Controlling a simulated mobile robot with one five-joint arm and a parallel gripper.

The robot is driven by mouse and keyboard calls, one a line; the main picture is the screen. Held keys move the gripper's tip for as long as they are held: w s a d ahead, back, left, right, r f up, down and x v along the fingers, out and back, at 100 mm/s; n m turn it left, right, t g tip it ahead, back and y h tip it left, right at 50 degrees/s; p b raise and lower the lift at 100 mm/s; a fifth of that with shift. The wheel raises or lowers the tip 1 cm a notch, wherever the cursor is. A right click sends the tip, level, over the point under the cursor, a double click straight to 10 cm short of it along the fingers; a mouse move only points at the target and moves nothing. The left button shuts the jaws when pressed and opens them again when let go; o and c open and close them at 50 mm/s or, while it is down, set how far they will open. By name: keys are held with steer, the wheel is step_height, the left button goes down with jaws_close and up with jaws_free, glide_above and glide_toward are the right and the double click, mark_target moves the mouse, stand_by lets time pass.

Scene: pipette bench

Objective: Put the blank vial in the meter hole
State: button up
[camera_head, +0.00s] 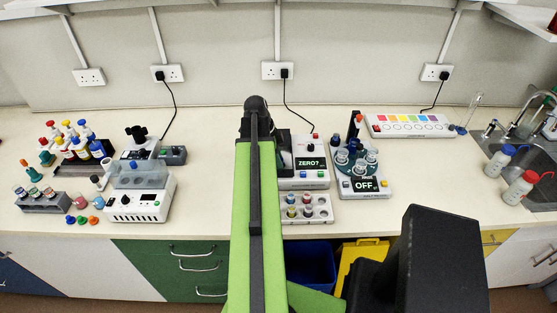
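The meter (310,182) stands at the bench's centre, and its display reads "ZERO?". Its left part is hidden behind my arm, and I cannot make out the hole clearly. A small pale rack (325,220) in front of the meter holds several vials with coloured tops. I cannot tell which vial, if any, is the blank one. My green arm reaches forward over the bench, just left of the meter and rack. Its dark far end (256,106) is at the meter's back left. My fingers, and anything between them, are hidden.
A device with round cups (357,163) and an "OFF" display stands right of the meter. A white device (140,205), bottles and a vial rack (43,204) stand at the left. A sink (540,192) is at the right. Bare bench lies between the left devices and my arm.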

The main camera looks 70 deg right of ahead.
steer(key=p+v, duration=1.1)
steer(key=v, duration=0.1)
steer(key=shift+r+p, duration=0.35)
steer(key=shift+p, duration=0.05)
steer(key=w+a+n+t, duration=0.2)
steer(key=w+a+n, duration=1.3)
steer(key=w+a, duration=0.8)
steer(key=w+a+n, duration=0.4)
steer(key=a+n, duration=0.4)
steer(key=a, duration=0.8)
steer(key=w+a+f+n+t+y, duration=0.1)
steer(key=w+a+n, duration=0.3)
steer(key=a, duration=1.3)
steer(key=n, duration=0.4)
steer(key=shift+n, duration=0.4)
